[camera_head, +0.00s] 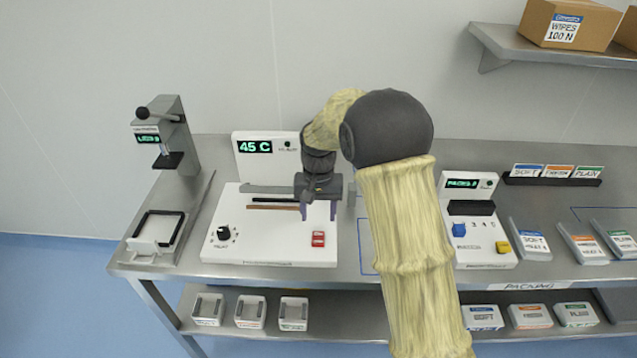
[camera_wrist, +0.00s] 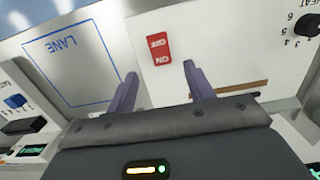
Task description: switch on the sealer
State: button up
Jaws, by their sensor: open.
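The sealer (camera_head: 270,225) is a white machine on the steel bench, with a green "45 C" display (camera_head: 255,147) on its back panel. A red rocker switch (camera_head: 318,239) marked with ON and OFF sits at its front right; it also shows in the wrist view (camera_wrist: 159,49). I cannot tell which side of the switch is pressed. A black heat knob (camera_head: 224,232) is at the front left. My gripper (camera_head: 320,210) is open and empty, above the sealer's right part and behind the switch. In the wrist view the two fingertips (camera_wrist: 160,72) lie either side below the switch, apart from it.
A lever device (camera_head: 170,140) and a black-framed tray (camera_head: 158,228) stand left of the sealer. Right are a blue-outlined lane (camera_wrist: 75,62), a counter with blue and yellow buttons (camera_head: 477,230) and several labelled packs (camera_head: 530,240). A shelf (camera_head: 540,50) holds boxes above.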

notch_tip(320, 180, up, 10)
jog(key=shift+w+b, duration=0.35)
jog(key=shift+w, duration=0.05)
jog(key=s+d+f+t, duration=0.1)
jog(key=s+d+f, duration=0.2)
jog(key=s+d, duration=0.4)
jog(key=s+d+f+t, duration=0.2)
jog(key=s+d, duration=0.6)
jog(key=s, duration=0.5)
jog(key=shift+s+d+f, duration=0.15)
jog(key=shift+s+f, duration=0.2)
jog(key=shift+f, duration=0.5)
jog(key=shift+w, duration=0.1)
dwell(1.0)
